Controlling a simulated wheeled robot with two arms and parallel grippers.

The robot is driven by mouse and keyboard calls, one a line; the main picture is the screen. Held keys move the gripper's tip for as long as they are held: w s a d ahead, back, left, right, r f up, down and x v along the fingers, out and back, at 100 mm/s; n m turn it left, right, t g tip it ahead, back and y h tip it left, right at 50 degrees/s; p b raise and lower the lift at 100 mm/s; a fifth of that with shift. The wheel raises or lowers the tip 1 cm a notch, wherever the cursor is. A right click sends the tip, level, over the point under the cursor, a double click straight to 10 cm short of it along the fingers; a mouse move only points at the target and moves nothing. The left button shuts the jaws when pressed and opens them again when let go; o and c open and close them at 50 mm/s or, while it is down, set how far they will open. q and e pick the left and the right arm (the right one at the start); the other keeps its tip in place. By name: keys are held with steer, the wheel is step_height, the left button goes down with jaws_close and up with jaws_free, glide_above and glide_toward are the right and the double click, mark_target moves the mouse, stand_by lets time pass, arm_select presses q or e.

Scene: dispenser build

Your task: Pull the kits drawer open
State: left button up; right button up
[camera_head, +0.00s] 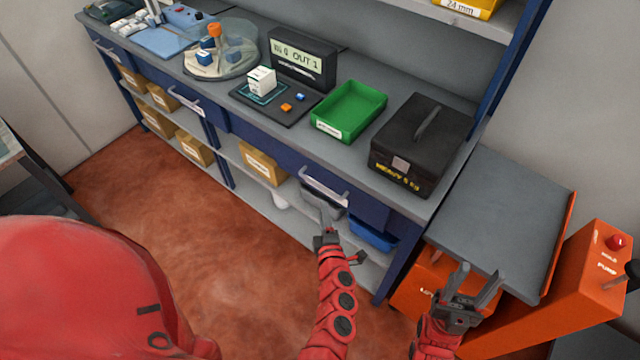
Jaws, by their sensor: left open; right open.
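The bench has several blue drawer fronts with pale bar handles. I cannot read a label that tells which is the kits drawer. The right-hand drawer (358,203) has a handle (325,188) and looks shut. Other handles show at the middle (185,100) and far left (105,48). My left gripper (320,207) is open just below and in front of the right-hand handle; I cannot tell whether it touches it. The fingers partly hide the space under that drawer. My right gripper (474,282) is open and empty, in front of the grey platform.
On the bench stand a green tray (350,110), a black case (422,145), a display box (303,62) and a white cube (262,80). Cardboard boxes (263,165) and a blue bin (373,234) sit below. An orange lift cart (560,290) with a grey platform (500,215) stands right. Red floor is clear left.

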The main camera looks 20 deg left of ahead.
mark_target(318, 185)
arm_select(q)
steer(key=p+x, duration=0.1)
steer(key=x, duration=0.8)
steer(key=shift+w+a+p, duration=0.1)
steer(key=shift+w+p, duration=0.25)
steer(key=shift+p, duration=0.05)
steer(key=shift+x, duration=0.75)
steer(key=shift+s+f, duration=0.1)
jaws_close()
